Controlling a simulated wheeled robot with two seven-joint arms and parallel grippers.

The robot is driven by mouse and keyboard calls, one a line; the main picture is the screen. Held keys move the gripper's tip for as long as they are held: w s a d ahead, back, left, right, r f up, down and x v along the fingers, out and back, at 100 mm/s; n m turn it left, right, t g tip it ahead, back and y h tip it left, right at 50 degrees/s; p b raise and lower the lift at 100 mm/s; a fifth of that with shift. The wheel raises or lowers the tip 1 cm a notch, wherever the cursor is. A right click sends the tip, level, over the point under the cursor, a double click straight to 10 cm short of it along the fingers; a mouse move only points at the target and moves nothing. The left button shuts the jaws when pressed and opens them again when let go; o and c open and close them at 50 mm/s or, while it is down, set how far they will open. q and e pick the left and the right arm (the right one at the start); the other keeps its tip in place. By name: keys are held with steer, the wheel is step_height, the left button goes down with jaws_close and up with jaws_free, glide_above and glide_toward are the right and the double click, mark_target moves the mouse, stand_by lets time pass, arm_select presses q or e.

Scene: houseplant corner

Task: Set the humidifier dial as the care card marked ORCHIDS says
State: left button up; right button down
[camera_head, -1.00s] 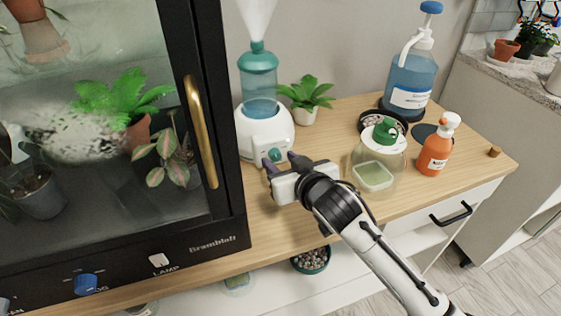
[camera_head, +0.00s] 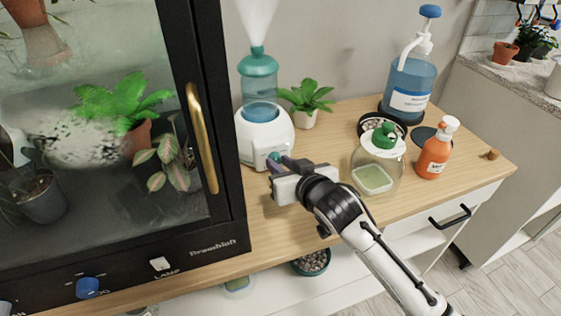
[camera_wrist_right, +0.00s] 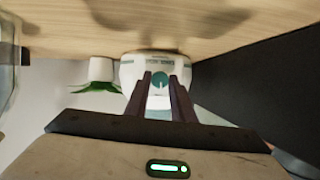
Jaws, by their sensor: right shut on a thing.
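The humidifier (camera_head: 264,135) has a white base and a teal-capped water tank, and mist rises from its top. Its small teal dial (camera_head: 275,157) is on the front of the base, largely covered by my right gripper (camera_head: 277,163). In the right wrist view the dial (camera_wrist_right: 159,80) sits between the two dark fingers, upside down in the picture. The right gripper is shut on the dial. The dial's setting is too small to read. I cannot make out a care card marked ORCHIDS. My left gripper is not in view.
A black glass cabinet (camera_head: 228,200) with a brass handle (camera_head: 201,138) stands close left of the humidifier. A small potted plant (camera_head: 305,100) is behind right. A glass jar (camera_head: 377,165), orange bottle (camera_head: 436,150) and blue pump bottle (camera_head: 408,88) stand right on the wooden top.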

steer(key=shift+d+r+m+y+p, duration=0.15)
steer(key=shift+m+y+p, duration=0.35)
steer(key=shift+m+p, duration=0.35)
steer(key=shift+m+y+p, duration=0.35)
steer(key=shift+y+p, duration=0.05)
steer(key=shift+p, duration=0.05)
steer(key=shift+f+m+y, duration=0.25)
steer(key=shift+m+y, duration=0.15)
steer(key=shift+m, duration=0.2)
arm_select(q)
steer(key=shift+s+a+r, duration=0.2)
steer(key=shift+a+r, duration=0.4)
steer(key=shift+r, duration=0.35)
arm_select(e)
steer(key=shift+w+d+m, duration=0.1)
steer(key=shift+m, duration=0.2)
steer(key=shift+y, duration=0.3)
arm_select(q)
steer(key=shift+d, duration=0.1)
arm_select(e)
steer(key=c, duration=1.5)
jaws_free()
